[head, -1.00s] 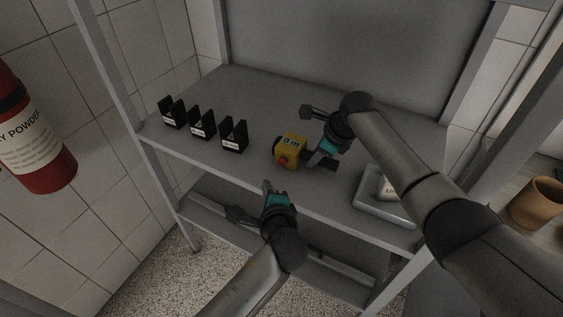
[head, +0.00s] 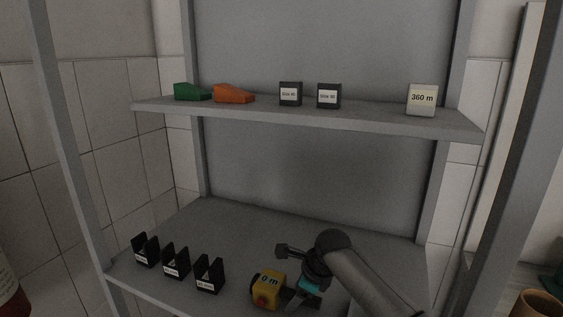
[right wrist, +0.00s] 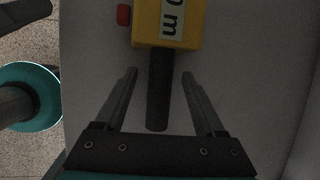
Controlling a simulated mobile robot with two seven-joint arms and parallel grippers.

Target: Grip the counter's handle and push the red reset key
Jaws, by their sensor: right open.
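The yellow counter (head: 267,289) stands on the lower shelf, its display reading "0 m"; it also shows in the right wrist view (right wrist: 190,22). Its red reset key (head: 260,300) is on the side facing me, and shows at the counter's left in the right wrist view (right wrist: 123,14). Its dark handle (right wrist: 158,95) points towards my right gripper (right wrist: 160,75). The right gripper is open, one finger on each side of the handle, with gaps visible. Part of my left arm with its teal ring (right wrist: 30,90) shows at the left there; its jaws cannot be made out.
Three black holders (head: 175,262) stand left of the counter on the lower shelf (head: 235,235). The upper shelf (head: 370,122) carries a green piece (head: 190,91), an orange piece (head: 233,93), two dark labelled boxes (head: 290,94) and a "360 m" block (head: 422,99).

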